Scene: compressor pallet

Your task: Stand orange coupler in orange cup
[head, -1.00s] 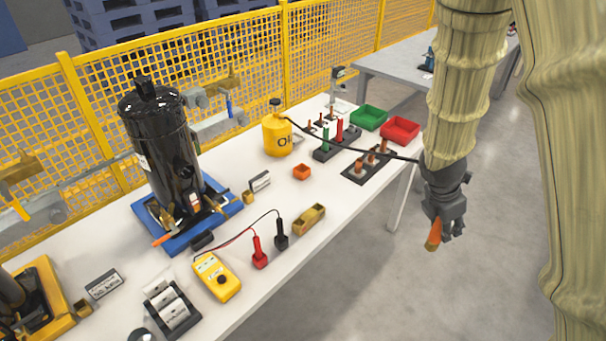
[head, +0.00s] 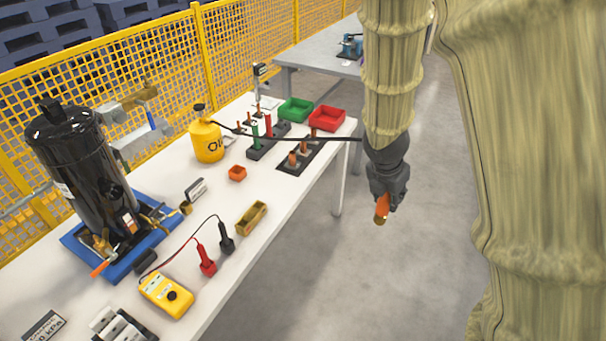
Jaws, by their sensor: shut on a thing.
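My gripper (head: 384,200) hangs over the open floor, to the right of the white table's edge. It is shut on the orange coupler (head: 381,207), which points down and tilts a little. The coupler's upper part is hidden between the fingers.
The white table (head: 222,277) holds a black compressor (head: 80,165), a yellow oil can (head: 206,140), a wooden box (head: 251,218), a yellow meter (head: 167,295), a dark rack (head: 318,152), a red bin (head: 327,118) and a green bin (head: 295,110). Table around the cup is clear.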

